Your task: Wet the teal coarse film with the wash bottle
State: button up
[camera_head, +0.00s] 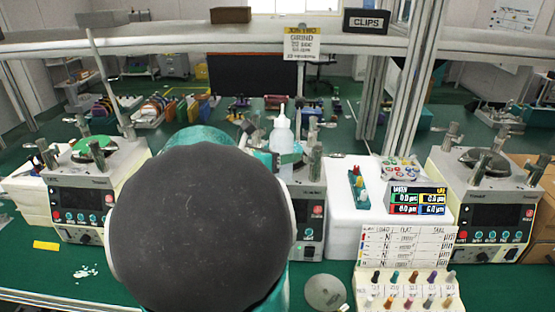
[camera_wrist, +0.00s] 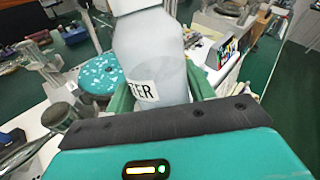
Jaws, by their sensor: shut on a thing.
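The white wash bottle (camera_head: 281,136) stands upright between the fingers of my gripper (camera_head: 284,158), nozzle up. In the wrist view, the green fingers of my gripper (camera_wrist: 160,95) are shut around the bottle (camera_wrist: 152,65), whose label is partly visible. The round teal film (camera_wrist: 90,76) lies on a machine to the left of the bottle in the wrist view, apart from it. It carries scattered pale patches; I cannot tell whether these are liquid.
A machine with a green disc (camera_head: 93,146) stands at left, another machine (camera_head: 487,205) at right. Metal posts surround their plates. A white block (camera_head: 340,218) with a display and a chart stand (camera_head: 405,255) with coloured pegs are right of my arm.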

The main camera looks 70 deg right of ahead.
jog(key=shift+s+a+r+m+g+h, duration=0.15)
jog(key=shift+a+r+m+h, duration=0.25)
jog(key=shift+r, duration=0.2)
jog(key=shift+s+a+r+m+g+h, duration=0.1)
jog(key=shift+a+r+m+g+h, duration=0.15)
jog(key=shift+r+m+h, duration=0.3)
jog(key=shift+s+a+r+m+g+h, duration=0.1)
jog(key=shift+a+r+m+h, duration=0.25)
jog(key=shift+r, duration=0.35)
